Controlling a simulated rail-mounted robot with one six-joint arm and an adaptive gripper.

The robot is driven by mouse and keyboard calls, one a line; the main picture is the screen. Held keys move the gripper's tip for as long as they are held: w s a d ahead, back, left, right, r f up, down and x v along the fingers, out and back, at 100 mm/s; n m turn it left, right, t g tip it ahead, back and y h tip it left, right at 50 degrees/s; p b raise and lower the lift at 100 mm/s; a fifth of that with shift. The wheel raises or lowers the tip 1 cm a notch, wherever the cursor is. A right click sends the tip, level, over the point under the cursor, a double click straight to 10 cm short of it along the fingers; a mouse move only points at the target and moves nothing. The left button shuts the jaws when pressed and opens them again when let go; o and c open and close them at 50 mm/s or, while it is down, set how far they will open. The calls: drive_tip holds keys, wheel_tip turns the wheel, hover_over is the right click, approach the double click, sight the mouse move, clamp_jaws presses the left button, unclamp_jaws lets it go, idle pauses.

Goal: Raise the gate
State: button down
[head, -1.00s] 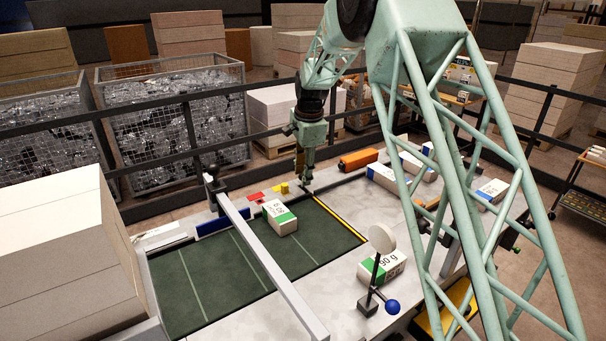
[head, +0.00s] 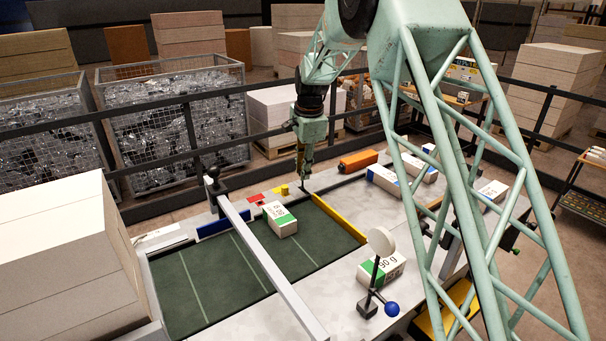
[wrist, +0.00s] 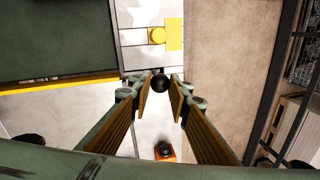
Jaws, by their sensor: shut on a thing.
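The gate is a yellow panel (head: 340,222) across the right end of the green belt (head: 222,275). It stands up above the belt surface. In the wrist view the gate (wrist: 60,86) shows edge-on as a yellow strip at the left. My gripper (head: 303,188) points down at the gate's far end. In the wrist view my gripper (wrist: 160,90) has its fingers on either side of a black ball knob (wrist: 160,83) and is shut on it. A white ream with a green label (head: 280,219) lies on the belt, left of the gate and apart from it.
A grey beam (head: 262,258) spans the belt to the left. A stand with a white disc (head: 381,241) and a blue ball (head: 391,309) is at the front, beside another ream (head: 385,268). An orange box (head: 358,160) lies behind. Black railing (head: 262,135) runs beyond.

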drive_tip(key=shift+w+r, duration=0.1)
drive_tip(key=shift+r, duration=0.45)
drive_tip(key=c, duration=2.5)
unclamp_jaws()
drive_tip(key=shift+r, duration=0.1)
drive_tip(key=shift+o, duration=0.4)
wheel_tip(320, 180, up, 11)
drive_tip(key=s+d, duration=0.1)
drive_tip(key=s, duration=0.1)
drive_tip(key=shift+r, duration=0.2)
